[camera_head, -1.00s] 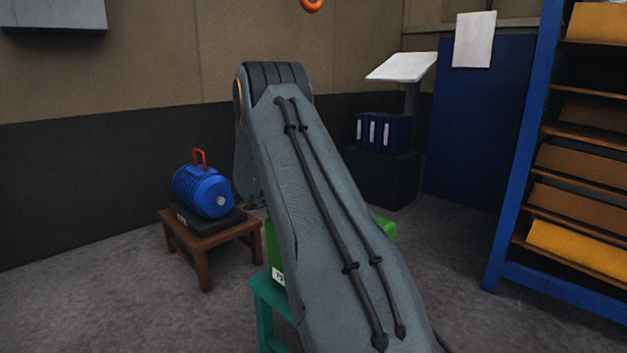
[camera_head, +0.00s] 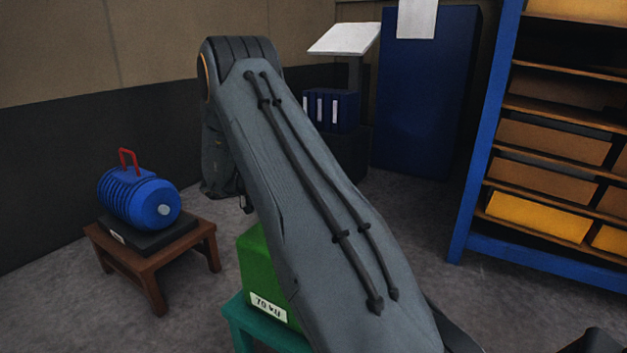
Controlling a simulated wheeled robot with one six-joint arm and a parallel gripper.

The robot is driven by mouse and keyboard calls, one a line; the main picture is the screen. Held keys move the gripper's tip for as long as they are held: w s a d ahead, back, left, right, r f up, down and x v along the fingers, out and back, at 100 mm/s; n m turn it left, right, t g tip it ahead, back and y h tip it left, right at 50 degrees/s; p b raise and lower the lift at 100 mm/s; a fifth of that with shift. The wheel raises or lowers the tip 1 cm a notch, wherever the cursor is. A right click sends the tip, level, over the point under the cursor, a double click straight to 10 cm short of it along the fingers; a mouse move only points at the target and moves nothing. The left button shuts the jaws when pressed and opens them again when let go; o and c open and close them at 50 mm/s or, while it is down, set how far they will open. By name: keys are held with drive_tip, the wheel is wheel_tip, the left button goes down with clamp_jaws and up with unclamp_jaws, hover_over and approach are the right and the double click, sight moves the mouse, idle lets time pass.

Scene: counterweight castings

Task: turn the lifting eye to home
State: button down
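A green casting (camera_head: 258,262) with a white label reading about "70 kg" (camera_head: 268,307) sits on a teal stool (camera_head: 240,325) at the lower middle. My arm crosses in front of it and hides its right side and much of its top. I see no lifting eye on the part of the casting that shows. My gripper is not seen; my own arm blocks the view behind it, so its place relative to the casting cannot be told.
A blue ribbed motor (camera_head: 140,198) with a red handle (camera_head: 128,160) rests on a black base on a brown wooden stool (camera_head: 150,262) at left. A blue shelf rack (camera_head: 486,130) stands at right. Bare floor (camera_head: 400,225) lies between.

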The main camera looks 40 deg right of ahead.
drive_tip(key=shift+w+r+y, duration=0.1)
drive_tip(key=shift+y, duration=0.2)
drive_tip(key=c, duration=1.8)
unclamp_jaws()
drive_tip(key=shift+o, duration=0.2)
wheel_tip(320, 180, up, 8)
drive_tip(key=p, duration=0.4)
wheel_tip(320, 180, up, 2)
drive_tip(key=p, duration=0.4)
